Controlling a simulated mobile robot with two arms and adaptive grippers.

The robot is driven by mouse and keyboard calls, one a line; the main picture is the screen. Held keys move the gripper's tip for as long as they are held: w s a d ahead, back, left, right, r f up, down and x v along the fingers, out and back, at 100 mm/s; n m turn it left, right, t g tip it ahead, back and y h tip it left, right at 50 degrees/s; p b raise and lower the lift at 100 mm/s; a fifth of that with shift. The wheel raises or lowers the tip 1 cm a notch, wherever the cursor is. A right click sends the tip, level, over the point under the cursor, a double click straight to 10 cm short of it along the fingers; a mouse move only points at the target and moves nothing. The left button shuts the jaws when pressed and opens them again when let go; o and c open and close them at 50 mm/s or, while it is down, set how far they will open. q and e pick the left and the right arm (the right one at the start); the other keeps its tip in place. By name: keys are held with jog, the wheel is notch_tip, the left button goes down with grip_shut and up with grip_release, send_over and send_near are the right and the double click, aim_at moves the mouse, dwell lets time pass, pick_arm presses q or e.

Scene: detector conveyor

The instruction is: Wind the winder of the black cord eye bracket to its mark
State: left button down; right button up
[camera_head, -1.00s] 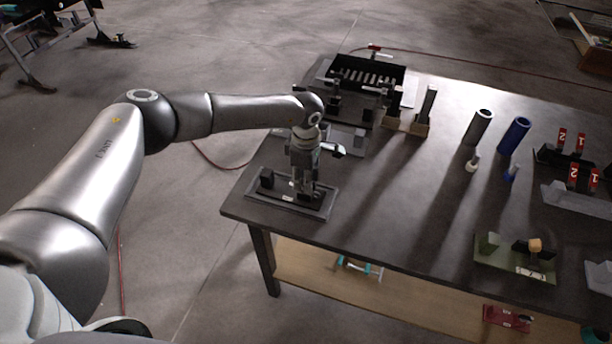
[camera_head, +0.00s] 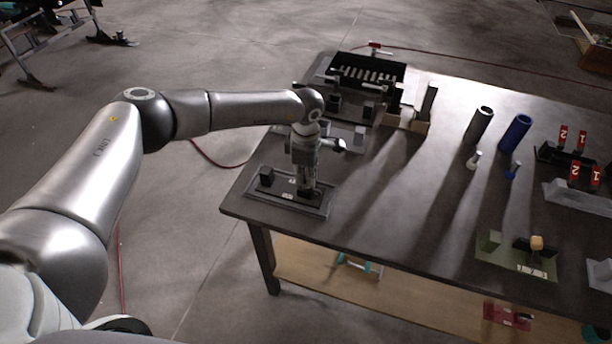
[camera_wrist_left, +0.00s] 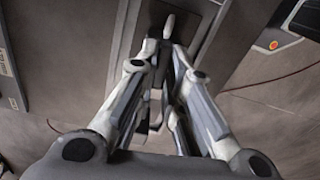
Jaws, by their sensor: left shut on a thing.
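The black cord eye bracket (camera_head: 285,205) lies at the table's near left corner in the head view. It is a dark flat plate with a black block (camera_head: 266,176) at its left and small pale labels (camera_head: 290,195) in the middle. My left gripper (camera_head: 306,190) points down over the plate's right part. It is shut on the bracket's winder, which its fingers mostly hide. In the left wrist view my left gripper (camera_wrist_left: 168,48) has its fingers close together, with a small pale piece (camera_wrist_left: 169,24) just beyond the tips. The winder's mark cannot be made out. My right gripper is not in view.
The dark table (camera_head: 390,220) holds a grey bracket (camera_head: 348,137) behind my gripper and a black slotted rack (camera_head: 370,75) at the back. A grey tube (camera_head: 478,125) and a blue tube (camera_head: 516,133) stand to the right. A green bracket (camera_head: 515,258) lies near the front edge.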

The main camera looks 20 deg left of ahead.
pick_arm(q)
jog(key=n+b, duration=0.2)
jog(key=n, duration=0.4)
jog(key=shift+f+b, duration=0.1)
jog(key=shift+b, duration=0.25)
jog(key=shift+n+b, duration=0.45)
jog(key=shift+n, duration=1.55)
jog(key=shift+b, duration=0.3)
jog(key=shift+n, duration=0.6)
jog(key=c, duration=1.5)
grip_release()
jog(key=shift+c, duration=0.2)
jog(key=shift+r, duration=0.3)
notch_tip(320, 180, up, 12)
jog(key=shift+f, duration=0.2)
